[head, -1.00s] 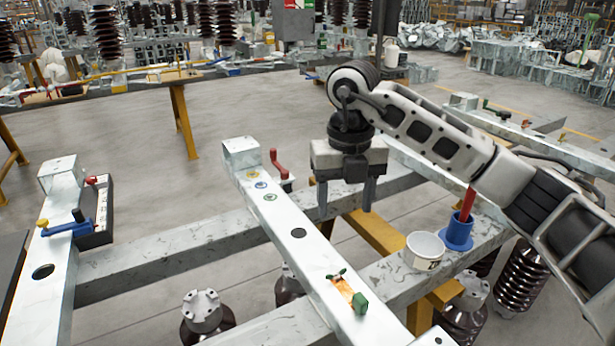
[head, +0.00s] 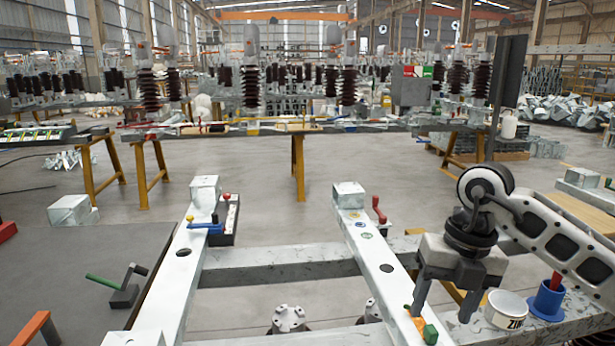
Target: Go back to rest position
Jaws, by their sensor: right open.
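My right gripper (head: 442,305) comes in from the right in the head view. Its two fingers point down and are apart, with nothing between them. It hangs over the right part of the steel frame, between the right-hand beam (head: 376,262) and the white ZIN-marked pot (head: 506,309). In the picture its left finger is close to the small orange and green item (head: 421,327) on that beam; I cannot tell the gap. My left gripper is not in view.
A blue holder (head: 547,300) with a red handle stands beside the pot. A dark table (head: 70,280) with a green-handled crank (head: 120,290) is at left. Open floor lies beyond.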

